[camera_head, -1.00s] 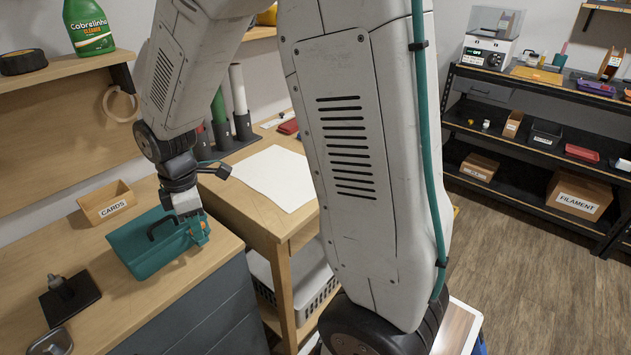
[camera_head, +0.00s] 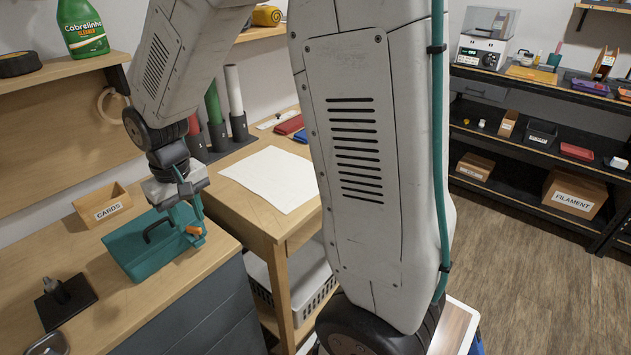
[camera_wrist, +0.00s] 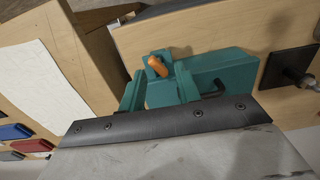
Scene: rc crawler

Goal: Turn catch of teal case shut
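The teal case (camera_head: 150,255) lies on the wooden workbench, with a dark handle on its top. Its orange catch (camera_head: 194,230) is at the case's right end; it also shows in the wrist view (camera_wrist: 157,66). My gripper (camera_head: 187,215) points down above that end of the case. In the wrist view, my gripper (camera_wrist: 158,84) has its two teal fingers apart, with nothing between their tips. The catch appears just beyond the fingertips, roughly in line with the gap. I cannot tell whether a finger touches the case.
A cards box (camera_head: 102,205) stands behind the case. A dark stand (camera_head: 65,298) is at its left. A lower table with a white sheet (camera_head: 268,178) is to the right. The bench's front edge runs close beside the case.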

